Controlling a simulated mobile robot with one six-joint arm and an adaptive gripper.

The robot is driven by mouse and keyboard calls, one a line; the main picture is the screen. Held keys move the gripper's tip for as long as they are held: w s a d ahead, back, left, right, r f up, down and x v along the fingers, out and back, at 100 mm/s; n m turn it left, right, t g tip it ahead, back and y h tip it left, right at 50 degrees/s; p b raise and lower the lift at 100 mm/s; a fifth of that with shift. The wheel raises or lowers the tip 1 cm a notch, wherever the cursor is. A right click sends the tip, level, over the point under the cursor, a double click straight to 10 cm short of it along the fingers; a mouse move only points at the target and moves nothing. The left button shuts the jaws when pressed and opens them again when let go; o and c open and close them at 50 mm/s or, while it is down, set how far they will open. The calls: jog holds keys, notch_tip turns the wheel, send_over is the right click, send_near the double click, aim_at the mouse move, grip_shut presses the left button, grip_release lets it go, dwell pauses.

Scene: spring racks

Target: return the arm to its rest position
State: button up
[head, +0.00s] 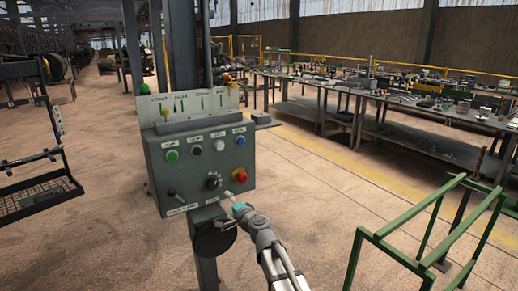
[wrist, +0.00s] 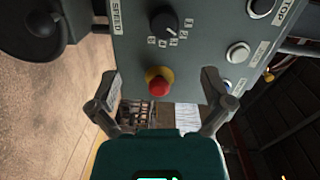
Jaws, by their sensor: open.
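My gripper (head: 234,203) is at the lower right corner of a grey control box in the head view, just below its red stop button (head: 240,174). My arm (head: 266,246) reaches up to it from the bottom of the picture. In the wrist view my gripper (wrist: 161,88) has its two fingers spread wide with nothing between them. The red button on its yellow ring (wrist: 159,83) shows between the fingers. I cannot tell whether a finger touches the box.
The control box (head: 167,160) stands on a post and carries a knob, a lever and several buttons. A green metal frame (head: 412,262) stands at the lower right. A black rack (head: 40,202) is at the left. Long workbenches (head: 425,105) fill the back right. Open floor lies between.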

jog(key=s+d+f+n+g+h+p, duration=0.2)
jog(key=s+d+n+g+h+p, duration=0.1)
jog(key=s+d, duration=0.5)
jog(key=s+d+f+n+g+h+p, duration=0.3)
jog(key=s+d+g, duration=0.3)
jog(key=d, duration=0.6)
jog(key=s+d+f+n+g+h+p, duration=0.2)
jog(key=s+d+f+n+g+h, duration=0.1)
jog(key=s+d, duration=0.7)
jog(key=shift+s+d+f+g+h+p, duration=0.15)
jog(key=shift+s+f+g+h+p, duration=0.2)
jog(key=shift+g+h, duration=0.55)
jog(key=shift+w+r, duration=0.1)
